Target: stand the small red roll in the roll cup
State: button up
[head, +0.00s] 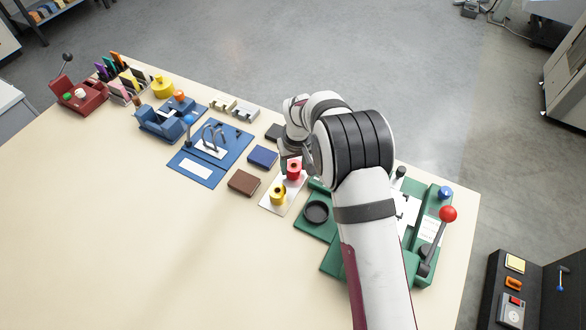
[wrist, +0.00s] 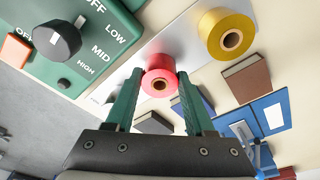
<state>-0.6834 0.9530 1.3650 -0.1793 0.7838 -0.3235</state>
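The small red roll (head: 294,170) stands on a pale plate (head: 270,206), behind a larger yellow roll (head: 279,193). In the wrist view the red roll (wrist: 160,78) shows its end and dark centre hole between my two green fingers. My gripper (wrist: 160,84) has one fingertip on each side of the roll, very close to it. I cannot tell whether the fingers touch it. A black round cup (head: 316,211), which looks like the roll cup, sits on the green machine's base, right of and nearer than the yellow roll. It is empty.
The green machine (head: 330,263) has a red-knobbed lever (head: 447,214) and, in the wrist view, a dial (wrist: 60,40); my arm covers part of it. Brown (head: 243,182) and blue (head: 262,156) blocks lie left of the plate. The table's front left is clear.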

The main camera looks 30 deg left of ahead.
aim_at(295, 167)
jog(key=c, duration=0.7)
jog(key=shift+r, duration=3.75)
jog(key=shift+d, duration=0.1)
jog(key=s+d, duration=0.8)
jog(key=d, duration=0.3)
jog(key=shift+s+a+f, duration=0.1)
jog(key=shift+a+f, duration=0.05)
jog(key=shift+f, duration=1.2)
jog(key=shift+a+f, duration=0.1)
jog(key=shift+f, duration=1.25)
